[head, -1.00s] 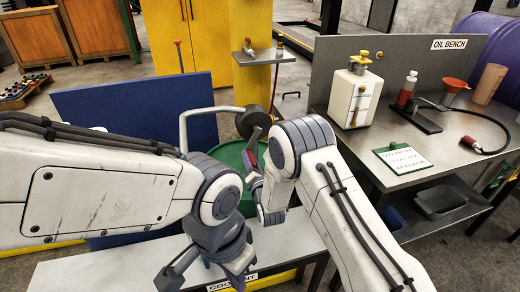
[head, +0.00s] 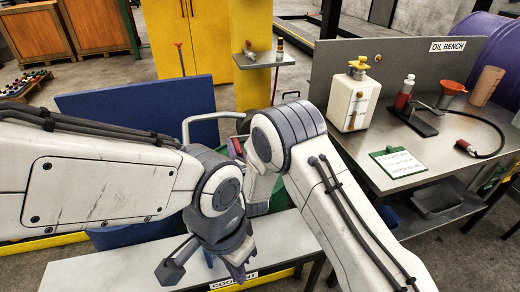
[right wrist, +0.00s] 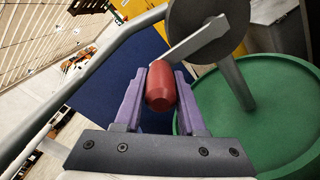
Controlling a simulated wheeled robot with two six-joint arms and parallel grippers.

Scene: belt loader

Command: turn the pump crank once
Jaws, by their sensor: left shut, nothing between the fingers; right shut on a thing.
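The pump crank's red handle (right wrist: 160,87) is between the purple fingers of my right gripper (right wrist: 160,80), shut on it, in the right wrist view. A flat grey crank arm (right wrist: 185,45) runs from the handle up to a dark round hub (right wrist: 207,22). A grey upright pipe (right wrist: 236,80) stands below the hub over a green drum (right wrist: 285,110). In the head view my right arm hides most of the crank; a little of the drum (head: 259,208) shows. My left gripper (head: 238,270) is shut and empty, low over the front edge of the light bench.
A bent grey tube (head: 205,117) rises beside the drum, in front of a blue panel (head: 140,108). A small shelf (head: 264,60) juts from the yellow post.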

